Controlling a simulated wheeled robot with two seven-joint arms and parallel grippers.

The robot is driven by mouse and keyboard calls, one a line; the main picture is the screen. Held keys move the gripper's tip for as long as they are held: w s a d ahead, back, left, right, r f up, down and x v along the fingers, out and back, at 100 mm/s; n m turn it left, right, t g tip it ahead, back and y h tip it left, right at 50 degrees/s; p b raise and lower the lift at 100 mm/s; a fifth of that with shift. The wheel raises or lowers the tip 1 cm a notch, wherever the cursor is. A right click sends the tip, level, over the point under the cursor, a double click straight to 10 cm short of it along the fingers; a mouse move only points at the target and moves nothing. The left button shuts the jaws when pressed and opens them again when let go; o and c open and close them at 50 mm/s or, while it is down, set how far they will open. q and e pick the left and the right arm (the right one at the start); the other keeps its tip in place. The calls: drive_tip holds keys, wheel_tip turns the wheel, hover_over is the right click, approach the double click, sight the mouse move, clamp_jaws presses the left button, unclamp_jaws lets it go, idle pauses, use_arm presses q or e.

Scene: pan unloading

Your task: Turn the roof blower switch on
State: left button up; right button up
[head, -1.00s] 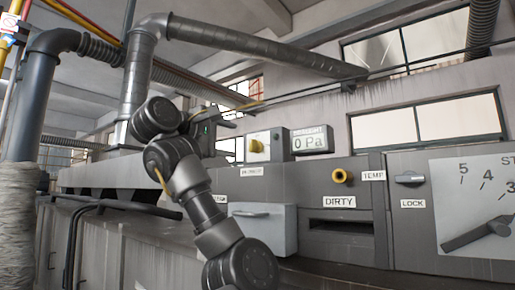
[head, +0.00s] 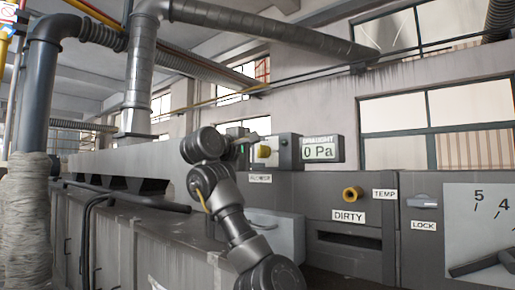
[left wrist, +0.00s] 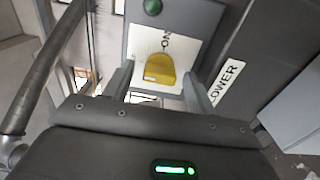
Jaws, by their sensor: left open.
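The roof blower switch is a yellow knob (head: 264,151) on a grey box (head: 284,150) standing on top of the machine. In the left wrist view the yellow knob (left wrist: 160,69) sits on a white plate (left wrist: 143,42) marked ON, below a green round lamp or button (left wrist: 152,7). My left gripper (head: 250,141) is right beside the switch box in the head view, partly overlapping it. In the left wrist view its fingers (left wrist: 158,82) are open, one on each side of the knob; I cannot tell whether they touch it. My right gripper is out of view.
A draught display (head: 320,151) reading 0 Pa stands right of the switch box. Below are a yellow knob (head: 352,193) above the DIRTY label and a LOCK lever (head: 424,203). A large pipe (head: 45,100) rises at the left.

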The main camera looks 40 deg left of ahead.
use_arm(q)
drive_tip(key=shift+d, duration=0.1)
drive_tip(key=c, duration=1)
drive_tip(key=shift+s+f+m+b, duration=0.15)
drive_tip(key=shift+m+b, duration=0.35)
drive_tip(key=shift+b, duration=0.45)
drive_tip(key=m+b, duration=0.6)
drive_tip(key=shift+b, duration=0.4)
drive_tip(key=m+b, duration=0.3)
drive_tip(key=m, duration=0.2)
drive_tip(key=shift+b, duration=0.35)
drive_tip(key=m+b, duration=0.1)
drive_tip(key=m, duration=0.2)
drive_tip(key=shift+m, duration=0.3)
drive_tip(key=shift+r+m+b, duration=0.25)
drive_tip(key=shift+m+b, duration=0.4)
drive_tip(key=shift+m, duration=0.45)
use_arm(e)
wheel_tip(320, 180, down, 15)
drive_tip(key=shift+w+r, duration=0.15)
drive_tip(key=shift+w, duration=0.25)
